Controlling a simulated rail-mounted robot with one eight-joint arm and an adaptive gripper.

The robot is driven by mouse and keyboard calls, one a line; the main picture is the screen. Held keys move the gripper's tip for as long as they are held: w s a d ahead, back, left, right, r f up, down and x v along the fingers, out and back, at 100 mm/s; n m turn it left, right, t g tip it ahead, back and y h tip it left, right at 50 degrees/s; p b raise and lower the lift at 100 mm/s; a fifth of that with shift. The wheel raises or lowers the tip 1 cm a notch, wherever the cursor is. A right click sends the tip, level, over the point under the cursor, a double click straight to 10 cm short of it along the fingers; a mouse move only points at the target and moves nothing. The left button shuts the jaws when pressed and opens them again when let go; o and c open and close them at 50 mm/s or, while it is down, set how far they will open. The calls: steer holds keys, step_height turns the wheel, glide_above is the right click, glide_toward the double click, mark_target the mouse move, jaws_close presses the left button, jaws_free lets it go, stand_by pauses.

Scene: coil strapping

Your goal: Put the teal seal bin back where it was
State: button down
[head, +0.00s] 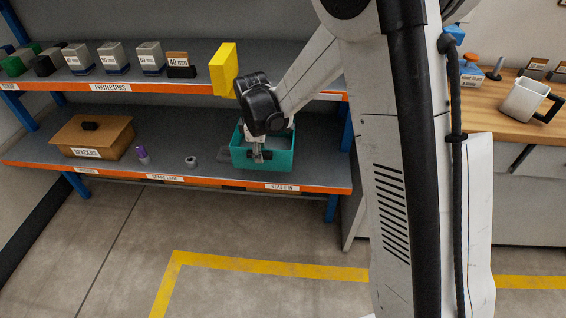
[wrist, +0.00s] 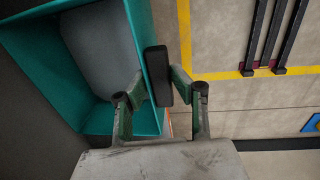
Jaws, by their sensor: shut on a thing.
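The teal seal bin (head: 281,157) is on the lower shelf (head: 212,164) at its right end, above the "SEAL BIN" label (head: 282,187). My gripper (head: 259,154) is at the bin's front side in the head view. In the wrist view the teal bin (wrist: 149,100) fills the upper left, with a grey surface inside it. My gripper (wrist: 157,90) is shut on the dark handle (wrist: 157,75) at the bin's wall, one finger on each side. The bin's underside and its exact contact with the shelf are hidden.
A brown spacers box (head: 93,137), a purple bottle (head: 143,155) and a grey ring (head: 191,161) stand to the left on the same shelf. A yellow block (head: 223,70) stands on the upper shelf, close to my arm. The floor in front is clear.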

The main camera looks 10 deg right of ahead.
mark_target(283, 161)
steer(key=w+d+f, duration=0.1)
steer(key=d, duration=0.1)
steer(key=w+d+f+b, duration=0.1)
steer(key=d+f, duration=0.1)
steer(key=d, duration=0.1)
steer(key=w+d+f, duration=0.1)
steer(key=d+f, duration=0.1)
steer(key=d, duration=0.1)
steer(key=shift+w+d+f+b, duration=0.1)
steer(key=shift+w+f+b, duration=0.1)
steer(key=shift+b, duration=0.15)
steer(key=shift+f+b, duration=0.6)
steer(key=shift+f, duration=1.5)
steer(key=c, duration=1.5)
jaws_free()
steer(key=shift+o, duration=0.2)
